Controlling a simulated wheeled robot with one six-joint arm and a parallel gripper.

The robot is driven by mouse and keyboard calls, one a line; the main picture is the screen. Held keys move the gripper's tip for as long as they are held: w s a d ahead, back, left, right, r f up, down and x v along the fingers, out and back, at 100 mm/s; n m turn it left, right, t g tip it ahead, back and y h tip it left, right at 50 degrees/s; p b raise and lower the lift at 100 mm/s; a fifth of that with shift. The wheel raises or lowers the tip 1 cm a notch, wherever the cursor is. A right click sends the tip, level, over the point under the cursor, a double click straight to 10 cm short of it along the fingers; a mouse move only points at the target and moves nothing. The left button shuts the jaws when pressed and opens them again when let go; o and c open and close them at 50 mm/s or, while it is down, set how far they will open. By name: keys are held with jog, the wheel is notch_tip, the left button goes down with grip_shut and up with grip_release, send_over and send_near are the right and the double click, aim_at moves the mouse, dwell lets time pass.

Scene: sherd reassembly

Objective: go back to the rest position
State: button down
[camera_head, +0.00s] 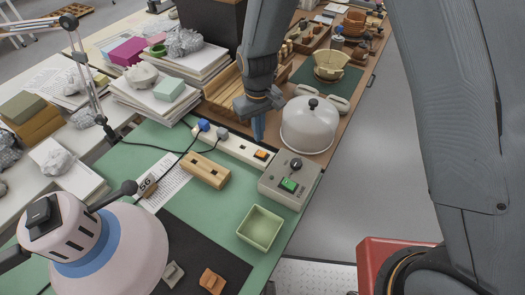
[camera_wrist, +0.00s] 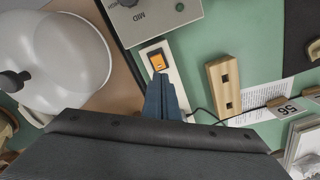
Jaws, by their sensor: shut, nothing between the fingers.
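My gripper (camera_head: 258,127) hangs from my arm above the power strip, beside the white domed cover. Its blue fingers are together with nothing between them. In the wrist view my gripper (camera_wrist: 160,80) points at the end of the power strip with the orange switch. Two sherd-like pieces, one grey (camera_head: 172,273) and one orange-brown (camera_head: 211,281), lie on the dark mat at the front. A wooden block with two slots (camera_head: 206,170) lies on the green mat, and it also shows in the wrist view (camera_wrist: 223,88).
The power strip (camera_head: 232,146) has a blue plug. A pink lamp (camera_head: 130,240) fills the front left.

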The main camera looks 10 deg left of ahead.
jog(key=shift+r, duration=0.15)
dwell(0.3)
jog(key=d+r+m+b, duration=0.2)
jog(key=d+r, duration=0.2)
jog(key=d, duration=0.4)
jog(key=d+r+m+b, duration=0.1)
jog(key=d+r+m, duration=0.15)
jog(key=d, duration=0.55)
jog(key=s+d+r+m+t+b, duration=0.1)
jog(key=s+d+r+m+b, duration=0.1)
jog(key=s+d, duration=0.7)
jog(key=d+r+m, duration=0.1)
jog(key=d, duration=0.2)
jog(key=shift+s+d+r, duration=0.15)
jog(key=shift+d+r, duration=0.1)
jog(key=shift+r, duration=0.05)
jog(key=shift+a, duration=0.1)
